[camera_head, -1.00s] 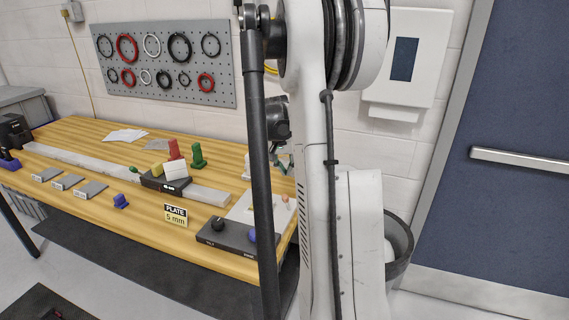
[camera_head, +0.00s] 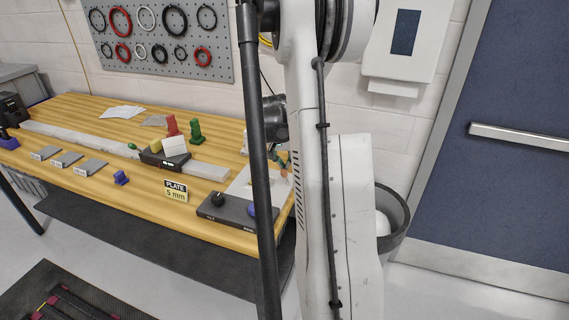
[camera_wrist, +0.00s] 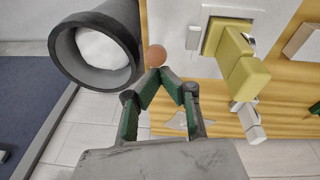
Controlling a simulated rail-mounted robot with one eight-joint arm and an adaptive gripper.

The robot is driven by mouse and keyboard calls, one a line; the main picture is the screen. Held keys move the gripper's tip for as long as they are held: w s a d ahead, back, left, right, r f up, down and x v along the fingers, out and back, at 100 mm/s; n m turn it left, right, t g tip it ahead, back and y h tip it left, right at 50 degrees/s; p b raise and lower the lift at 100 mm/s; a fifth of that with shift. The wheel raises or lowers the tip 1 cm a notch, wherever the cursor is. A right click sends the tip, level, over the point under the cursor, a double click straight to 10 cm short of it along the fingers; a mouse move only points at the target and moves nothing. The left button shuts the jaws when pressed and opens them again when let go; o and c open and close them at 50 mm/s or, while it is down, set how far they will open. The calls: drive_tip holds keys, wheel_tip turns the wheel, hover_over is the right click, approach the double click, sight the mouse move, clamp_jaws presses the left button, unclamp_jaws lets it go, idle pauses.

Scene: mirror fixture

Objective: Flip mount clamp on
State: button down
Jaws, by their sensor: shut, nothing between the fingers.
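No part is labelled as the mount clamp, so I cannot tell for certain which one it is. In the wrist view a yellow blocky fixture (camera_wrist: 240,70) stands on a white plate (camera_wrist: 187,16), with a pale grey lever-like piece (camera_wrist: 250,122) at its lower end. My gripper (camera_wrist: 166,73) is shut and empty, its green-padded fingertips meeting left of the yellow fixture. A round orange-brown knob (camera_wrist: 156,55) shows just beyond the fingertips; I cannot tell if they touch it. In the head view my gripper (camera_head: 285,164) is over the table's right end, partly hidden by my arm.
The wooden table (camera_head: 90,188) carries a dark fixture with a white block (camera_head: 174,146), red (camera_head: 171,126) and green (camera_head: 195,130) upright pieces, and a black control box (camera_head: 226,210). A grey bin (camera_wrist: 93,45) stands beside the table. A "PLATE 5 mm" sign (camera_head: 176,191) stands in front.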

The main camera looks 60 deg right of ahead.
drive_tip(key=shift+s+a+f+h+b, duration=0.15)
drive_tip(key=shift+a+f+h+b, duration=0.3)
drive_tip(key=shift+b, duration=0.55)
drive_tip(key=shift+s+a+r+t+h+b, duration=0.15)
drive_tip(key=shift+a+t+h+b, duration=0.15)
drive_tip(key=shift+a+h+b, duration=0.25)
drive_tip(key=shift+d, duration=0.1)
drive_tip(key=shift+w+d+r, duration=0.2)
drive_tip(key=shift+w+d, duration=0.05)
drive_tip(key=shift+d, duration=0.45)
drive_tip(key=shift+w+d+r, duration=0.15)
drive_tip(key=shift+d+r, duration=0.1)
wheel_tip(320, 180, up, 11)
drive_tip(key=a, duration=0.1)
drive_tip(key=shift+w+a, duration=0.15)
drive_tip(key=shift+w, duration=0.2)
